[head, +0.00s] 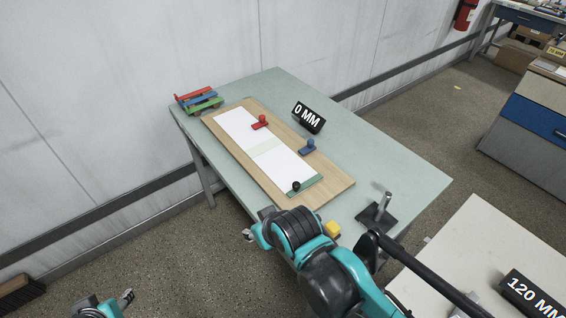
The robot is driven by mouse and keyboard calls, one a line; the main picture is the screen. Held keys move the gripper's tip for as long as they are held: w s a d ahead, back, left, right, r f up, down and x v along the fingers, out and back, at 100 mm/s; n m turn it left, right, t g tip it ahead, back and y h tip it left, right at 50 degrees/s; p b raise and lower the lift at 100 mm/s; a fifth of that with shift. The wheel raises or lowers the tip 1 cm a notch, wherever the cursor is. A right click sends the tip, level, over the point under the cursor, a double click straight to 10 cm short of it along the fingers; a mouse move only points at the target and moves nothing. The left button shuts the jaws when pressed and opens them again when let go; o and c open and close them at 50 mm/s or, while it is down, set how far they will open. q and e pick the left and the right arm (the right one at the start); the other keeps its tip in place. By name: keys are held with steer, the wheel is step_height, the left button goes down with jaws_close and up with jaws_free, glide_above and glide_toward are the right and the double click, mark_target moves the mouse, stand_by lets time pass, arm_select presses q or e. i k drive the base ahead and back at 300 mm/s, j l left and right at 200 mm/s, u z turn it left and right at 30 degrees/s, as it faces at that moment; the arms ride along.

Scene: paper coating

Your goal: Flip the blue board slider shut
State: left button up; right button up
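The blue slider (308,147) is a small blue knobbed piece at the right edge of the wooden board (330,182), beside the white paper strip (240,128). A green bar with a black knob (296,187) lies across the paper's near end. My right arm reaches up from the bottom centre; its gripper (250,234) is at the table's near edge, mostly hidden by the arm, clear of the blue slider. My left gripper (126,298) is low at the bottom left, away from the table. Neither finger state is clear.
A rack of red, blue and green bars (198,100) stands at the table's far left. A black "0 MM" block (308,117), a yellow block (331,229) and a post on a dark base (378,212) are on the table. The table's right side (385,160) is clear.

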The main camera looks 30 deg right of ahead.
mark_target(305, 150)
steer(key=j+z, duration=0.15)
steer(key=z, duration=0.15)
steer(key=l+z, duration=0.15)
steer(key=z, duration=0.9)
steer(key=j, duration=0.55)
steer(key=i+j+u, duration=0.1)
steer(key=j, duration=0.4)
